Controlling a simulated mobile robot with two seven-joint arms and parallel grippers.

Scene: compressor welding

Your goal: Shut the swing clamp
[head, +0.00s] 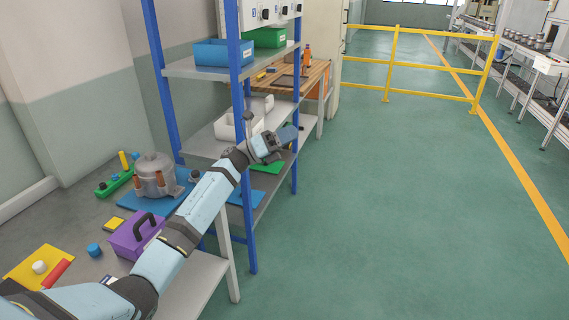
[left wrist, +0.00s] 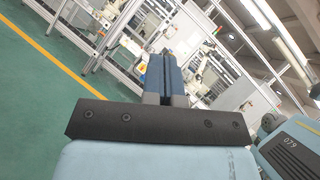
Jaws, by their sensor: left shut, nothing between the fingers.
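My left gripper (head: 289,134) is stretched out past the blue-posted shelf rack, at the far end of my left arm. Its fingers show shut and empty in the left wrist view (left wrist: 165,75). I cannot make out a swing clamp in either view. A grey-brown compressor (head: 155,174) stands upright on a blue mat on the grey table, well to the left of my left gripper and apart from it. My right gripper is in neither view.
The table also holds a purple box with a black handle (head: 136,236), a green strip with pegs (head: 115,183), a blue cap (head: 94,250) and a yellow plate (head: 35,268). The rack (head: 247,200) stands beside it. Green floor (head: 400,220) is open to the right, before a yellow railing (head: 430,66).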

